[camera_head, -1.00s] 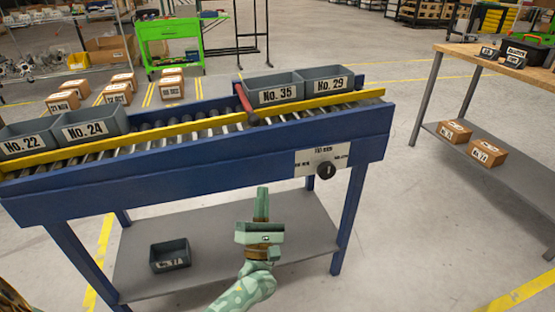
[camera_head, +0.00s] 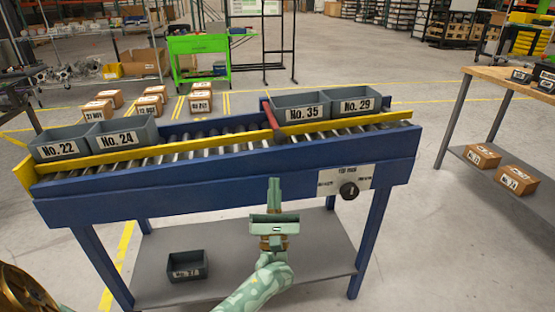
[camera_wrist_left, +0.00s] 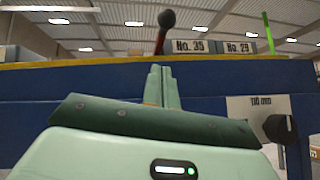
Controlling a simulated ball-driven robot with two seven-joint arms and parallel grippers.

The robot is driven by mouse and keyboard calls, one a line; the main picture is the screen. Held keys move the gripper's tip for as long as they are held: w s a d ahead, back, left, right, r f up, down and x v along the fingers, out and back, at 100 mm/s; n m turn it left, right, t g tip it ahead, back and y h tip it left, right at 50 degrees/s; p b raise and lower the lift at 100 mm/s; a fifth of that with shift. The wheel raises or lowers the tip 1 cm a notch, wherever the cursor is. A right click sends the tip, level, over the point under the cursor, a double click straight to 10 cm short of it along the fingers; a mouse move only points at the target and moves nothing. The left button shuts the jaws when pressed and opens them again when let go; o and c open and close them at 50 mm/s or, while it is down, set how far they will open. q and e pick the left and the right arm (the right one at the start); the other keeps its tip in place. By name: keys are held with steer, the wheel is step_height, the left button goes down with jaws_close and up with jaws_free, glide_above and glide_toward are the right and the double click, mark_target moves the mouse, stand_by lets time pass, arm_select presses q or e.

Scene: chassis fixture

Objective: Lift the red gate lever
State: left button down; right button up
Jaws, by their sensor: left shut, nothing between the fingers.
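The red gate lever (camera_head: 271,120) stands tilted across the roller conveyor (camera_head: 230,165), just left of the bin No. 35 (camera_head: 301,109). In the left wrist view the lever (camera_wrist_left: 164,32) shows a dark round knob at its top, beyond my fingers. My left gripper (camera_head: 274,183) is shut and empty, in front of the conveyor's blue front side and below the lever, apart from it. It also shows in the left wrist view (camera_wrist_left: 158,75), fingers together and pointing up toward the lever. My right gripper is not in view.
Bins No. 22 (camera_head: 58,143) and No. 24 (camera_head: 122,134) sit on the left of the rollers, No. 29 (camera_head: 354,101) on the right. A black knob (camera_head: 349,191) sits on the front panel. A small bin (camera_head: 187,265) is on the lower shelf.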

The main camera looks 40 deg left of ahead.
arm_select(q)
steer(key=w+r, duration=0.1)
steer(key=r, duration=0.3)
steer(key=w+a+r, duration=0.1)
steer(key=r, duration=0.1)
steer(key=shift+w+r, duration=0.35)
steer(key=shift+r, duration=0.05)
